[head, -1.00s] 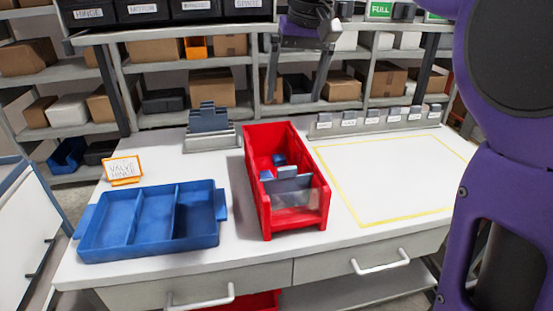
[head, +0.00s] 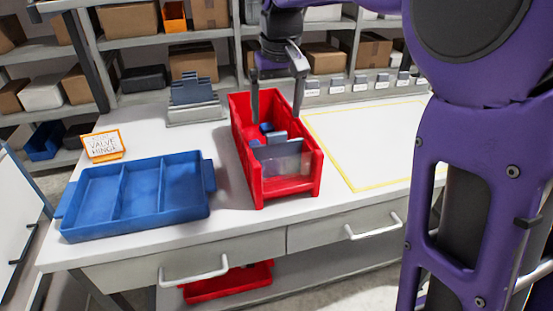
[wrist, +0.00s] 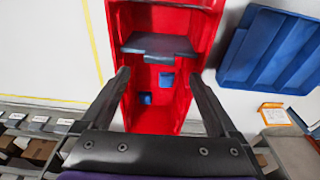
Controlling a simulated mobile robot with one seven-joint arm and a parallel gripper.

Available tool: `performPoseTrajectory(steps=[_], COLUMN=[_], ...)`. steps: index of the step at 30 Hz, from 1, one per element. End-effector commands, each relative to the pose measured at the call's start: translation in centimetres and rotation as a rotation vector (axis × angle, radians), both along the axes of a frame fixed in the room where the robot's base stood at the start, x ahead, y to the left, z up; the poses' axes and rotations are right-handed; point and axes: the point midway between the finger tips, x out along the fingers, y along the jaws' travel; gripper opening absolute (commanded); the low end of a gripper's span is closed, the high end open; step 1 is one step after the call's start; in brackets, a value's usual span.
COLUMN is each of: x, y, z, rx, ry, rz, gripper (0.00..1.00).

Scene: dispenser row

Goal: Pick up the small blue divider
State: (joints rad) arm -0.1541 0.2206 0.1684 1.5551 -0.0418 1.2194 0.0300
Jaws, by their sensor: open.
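My gripper (head: 276,115) is open and empty, pointing down over the red bin (head: 287,190). In the wrist view my gripper (wrist: 159,74) has its fingers spread across the bin's width. A grey-blue divider (head: 278,148) stands crosswise inside the bin, near its front; it also shows in the wrist view (wrist: 158,45), beyond the fingertips. Small blue blocks (wrist: 166,79) lie on the bin floor between the fingers. Several more grey-blue dividers (head: 191,90) stand in a grey rack (head: 198,115) behind. I cannot tell which divider is the small one.
A blue tray (head: 139,197) with three compartments lies left of the bin. An orange-framed sign (head: 103,145) stands behind the tray. A yellow outlined area (head: 370,140) on the right is empty. Labelled holders line the back edge.

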Motion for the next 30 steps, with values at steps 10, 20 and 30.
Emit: performPoseTrajectory(steps=[10, 20, 30], x=[0.0, 0.3, 0.3], y=[-0.2, -0.1, -0.1], z=[-4.3, -5.4, -5.3], rx=[-0.001, 0.0, 0.0], ry=[0.002, 0.0, 0.0], rz=[0.001, 0.0, 0.0], gripper=[0.95, 0.95, 0.43])
